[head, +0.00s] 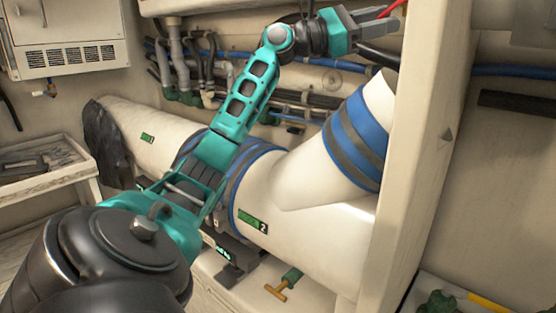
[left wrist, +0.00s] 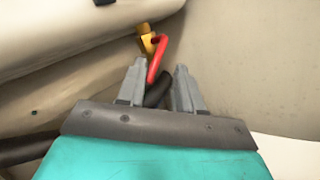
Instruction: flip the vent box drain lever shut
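A red lever (left wrist: 158,58) on a yellow valve body (left wrist: 147,38) shows in the left wrist view, just beyond my left gripper (left wrist: 160,70). The gripper's grey fingers are apart. The lever's lower end appears in the gap between the fingertips; I cannot tell whether it touches either one. In the head view a bit of the red lever (head: 394,8) shows at the top edge, beside my left gripper (head: 380,20). The valve body is out of that view. My right gripper is not in view.
A large white duct (head: 300,205) with blue bands lies below my left arm. A pale upright panel (head: 425,130) stands right of it. Black and blue hoses (head: 305,110) run along the back wall. A vented white box (head: 75,57) hangs at upper left. A brass T-handle (head: 284,284) sits low.

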